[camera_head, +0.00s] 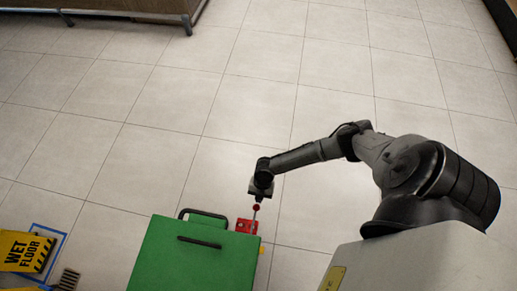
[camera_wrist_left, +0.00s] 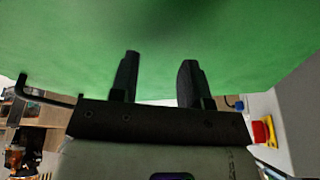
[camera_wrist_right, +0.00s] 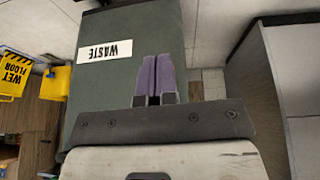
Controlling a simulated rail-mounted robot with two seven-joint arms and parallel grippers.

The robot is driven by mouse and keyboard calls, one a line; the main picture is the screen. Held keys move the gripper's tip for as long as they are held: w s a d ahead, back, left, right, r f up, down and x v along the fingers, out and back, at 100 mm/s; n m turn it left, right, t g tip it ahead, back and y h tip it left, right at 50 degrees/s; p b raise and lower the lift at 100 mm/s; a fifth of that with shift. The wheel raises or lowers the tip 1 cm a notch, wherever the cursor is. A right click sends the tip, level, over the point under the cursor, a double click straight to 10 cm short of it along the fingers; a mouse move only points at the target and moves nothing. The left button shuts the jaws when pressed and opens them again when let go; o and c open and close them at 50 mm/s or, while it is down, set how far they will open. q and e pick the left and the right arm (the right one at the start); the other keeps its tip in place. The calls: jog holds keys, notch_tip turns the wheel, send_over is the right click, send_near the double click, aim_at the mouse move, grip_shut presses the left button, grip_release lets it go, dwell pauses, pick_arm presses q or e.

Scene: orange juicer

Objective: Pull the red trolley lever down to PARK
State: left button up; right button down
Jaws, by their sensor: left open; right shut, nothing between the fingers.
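The green trolley (camera_head: 195,255) stands at the bottom middle of the head view. Its red lever knob (camera_head: 256,207) sits on a thin stem above a red bracket (camera_head: 246,226) at the trolley's right rear corner. My right gripper (camera_head: 260,194) points down just above the knob; I cannot tell if they touch. In the right wrist view my right gripper (camera_wrist_right: 153,75) is shut and empty, and the lever does not show. In the left wrist view my left gripper (camera_wrist_left: 158,65) is open before a broad green surface (camera_wrist_left: 225,35). It does not show in the head view.
Black handles (camera_head: 203,214) rise from the trolley's back edge and top. A yellow wet-floor sign (camera_head: 22,250) lies at the lower left. The right wrist view shows a dark green panel (camera_wrist_right: 115,85) labelled WASTE. Tiled floor behind the trolley is clear.

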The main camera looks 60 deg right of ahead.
pick_arm(q)
notch_tip(320, 180, up, 4)
jog(key=p, duration=0.4)
jog(key=shift+s+d+r, duration=0.1)
jog(key=shift+r, duration=0.2)
pick_arm(e)
jog(key=v, duration=1.3)
jog(key=shift+d+r, duration=0.2)
jog(key=shift+w, duration=0.1)
